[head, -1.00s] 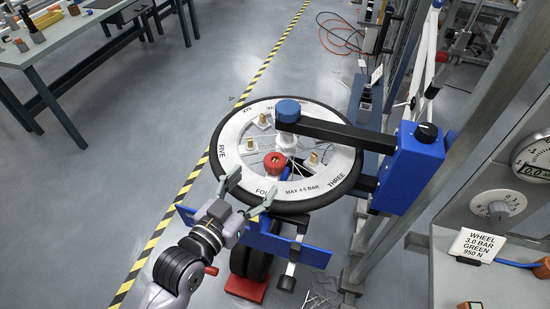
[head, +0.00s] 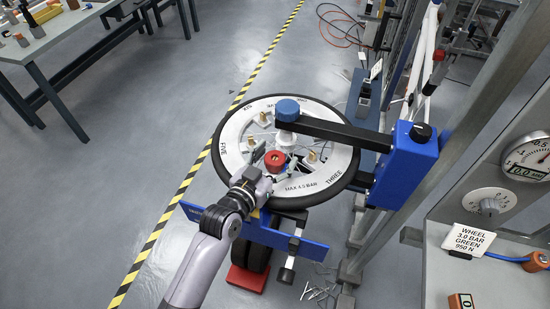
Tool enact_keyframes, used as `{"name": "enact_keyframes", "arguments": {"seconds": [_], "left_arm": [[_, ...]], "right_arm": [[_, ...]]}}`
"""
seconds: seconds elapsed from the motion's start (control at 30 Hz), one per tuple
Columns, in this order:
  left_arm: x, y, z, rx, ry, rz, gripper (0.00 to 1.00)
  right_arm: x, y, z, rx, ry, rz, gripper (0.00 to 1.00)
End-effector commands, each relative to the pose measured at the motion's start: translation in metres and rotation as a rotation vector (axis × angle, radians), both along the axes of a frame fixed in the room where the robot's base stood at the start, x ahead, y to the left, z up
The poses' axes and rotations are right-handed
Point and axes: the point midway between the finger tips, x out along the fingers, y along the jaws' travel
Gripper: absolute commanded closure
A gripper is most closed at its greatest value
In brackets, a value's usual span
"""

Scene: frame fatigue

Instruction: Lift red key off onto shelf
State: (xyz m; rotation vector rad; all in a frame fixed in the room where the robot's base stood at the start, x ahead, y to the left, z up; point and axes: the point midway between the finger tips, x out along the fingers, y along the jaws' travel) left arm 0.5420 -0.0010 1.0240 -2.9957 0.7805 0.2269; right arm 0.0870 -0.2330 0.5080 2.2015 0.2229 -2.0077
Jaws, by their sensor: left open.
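The red key (head: 274,157), a round red knob, sits near the centre of the white ring-shaped wheel face (head: 326,177). My left gripper (head: 273,166) is open over the front part of the wheel. One finger is at the red key's left and the other at its right front. Whether either finger touches it I cannot tell. A grey shelf-like surface (head: 490,283) is at the lower right, well away from the gripper. My right gripper is not in view.
A blue-capped post (head: 287,108) and a dark arm (head: 345,131) reach over the wheel from a blue block (head: 403,165). Several brass pegs stand around the key. A gauge (head: 526,158) and a sign (head: 468,241) are at the right.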

Motion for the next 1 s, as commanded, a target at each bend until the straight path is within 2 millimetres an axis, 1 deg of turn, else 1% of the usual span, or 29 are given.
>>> {"name": "enact_keyframes", "arguments": {"seconds": [0.13, 0.9, 1.0], "left_arm": [[-0.0003, 0.0001, -0.0001, 0.0, 0.0, 0.0, 0.35], [-0.0005, 0.0004, 0.0001, 0.0, 0.0, 0.0, 0.86], [-0.0004, 0.0004, 0.0004, 0.0, -0.001, 0.0, 0.87]], "right_arm": [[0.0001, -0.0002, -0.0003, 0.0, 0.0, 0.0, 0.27], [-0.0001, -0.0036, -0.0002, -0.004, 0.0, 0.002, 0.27], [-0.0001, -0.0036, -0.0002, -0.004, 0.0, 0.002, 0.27]]}}
